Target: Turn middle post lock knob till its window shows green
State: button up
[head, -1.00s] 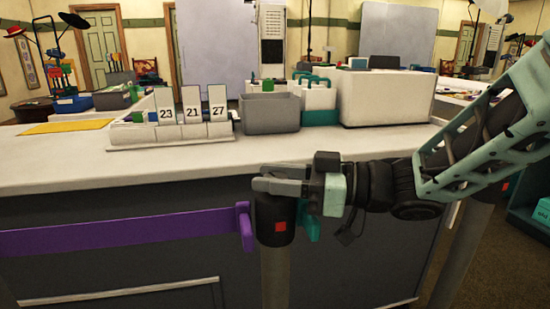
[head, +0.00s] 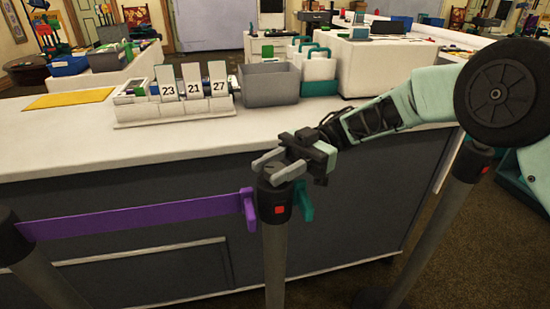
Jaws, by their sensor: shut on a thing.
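The middle post (head: 276,262) stands upright in front of the counter, with a black lock head (head: 272,204) on top. A small window (head: 279,209) on the front of the head shows red. My gripper (head: 267,171) is at the top of the head, its grey fingers reaching in from the upper right. It is shut on the lock knob, which the fingers mostly hide. A purple belt (head: 150,216) ends in a purple clip (head: 248,206) at the head's left side. A teal clip (head: 304,202) sits at its right side.
Other posts stand at left (head: 12,236) and right (head: 470,162). The white counter (head: 60,150) behind carries number cards (head: 193,80), a grey bin (head: 268,84), teal-handled holders (head: 318,68) and a white box (head: 385,68).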

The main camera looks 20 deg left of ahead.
jog(key=shift+n+g+h+p, duration=0.4)
jog(key=shift+n+g+h, duration=0.3)
jog(key=shift+n+h, duration=0.65)
jog(key=shift+h, duration=0.55)
jog(key=o, duration=1)
jog(key=shift+c, duration=0.2)
